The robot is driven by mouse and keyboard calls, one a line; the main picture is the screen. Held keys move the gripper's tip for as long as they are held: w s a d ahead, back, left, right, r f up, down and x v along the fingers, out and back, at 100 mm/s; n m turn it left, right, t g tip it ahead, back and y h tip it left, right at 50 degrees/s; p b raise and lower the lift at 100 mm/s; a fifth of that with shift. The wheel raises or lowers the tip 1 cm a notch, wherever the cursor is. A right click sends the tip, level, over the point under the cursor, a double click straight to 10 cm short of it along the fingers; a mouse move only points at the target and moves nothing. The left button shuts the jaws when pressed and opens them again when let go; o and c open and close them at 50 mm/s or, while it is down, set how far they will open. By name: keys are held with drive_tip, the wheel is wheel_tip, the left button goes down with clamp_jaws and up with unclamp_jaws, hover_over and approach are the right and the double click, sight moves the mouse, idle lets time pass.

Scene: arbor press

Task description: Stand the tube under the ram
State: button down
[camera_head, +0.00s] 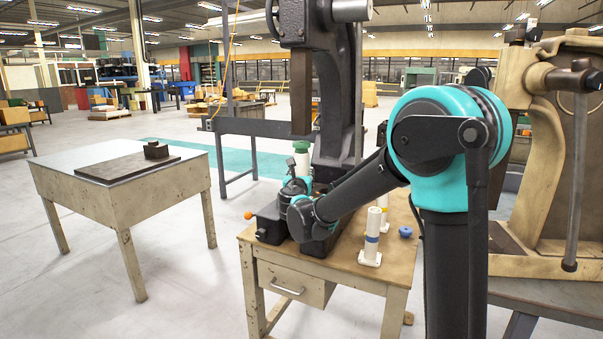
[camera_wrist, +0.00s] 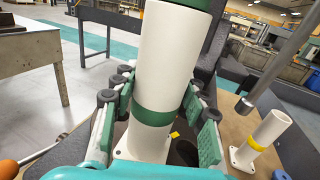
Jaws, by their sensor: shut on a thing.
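The white tube with a green band (camera_wrist: 155,110) fills the middle of the wrist view, with a green top end and a white flange at its foot. My gripper (camera_wrist: 163,98) is shut on it, one finger on each side near the green band. In the head view the tube's green top (camera_head: 301,146) rises above my gripper (camera_head: 298,190).
A blue-banded tube (camera_head: 371,238) and a yellow-banded tube (camera_head: 383,203) stand on the wooden bench (camera_head: 345,268), right of my gripper. A blue cap (camera_head: 405,231) lies beside them. An orange knob (camera_head: 248,215) is at the left. A separate table (camera_head: 190,172) stands farther left.

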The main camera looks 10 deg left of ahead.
drive_tip(key=shift+f, duration=0.1)
drive_tip(key=c, duration=0.7)
unclamp_jaws()
drive_tip(key=shift+c, duration=0.2)
